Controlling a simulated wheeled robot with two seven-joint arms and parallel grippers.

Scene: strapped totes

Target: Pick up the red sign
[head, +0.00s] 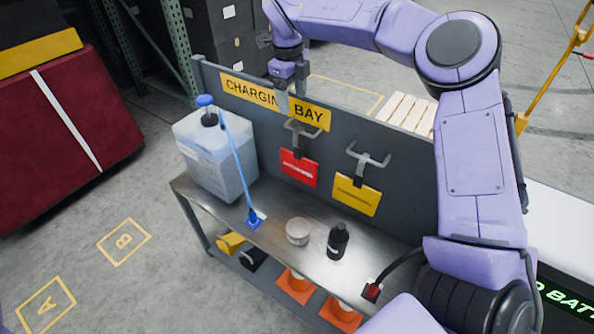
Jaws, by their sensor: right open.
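The red sign (299,168) is a small red plate with a pale stripe. It hangs from a grey hook (302,129) on the dark back panel of the workbench. My right gripper (291,101) is open and empty, pointing down in front of the "CHARGING BAY" label. In the picture it is just above the red sign's hook and apart from the sign. My left gripper is out of view.
A yellow sign (355,194) hangs on a hook to the right. The bench top (275,243) carries a large translucent jug (213,160), a blue-handled tool (254,217), a pale round tub (298,231) and a black bottle (338,241). Orange cones (293,285) stand below.

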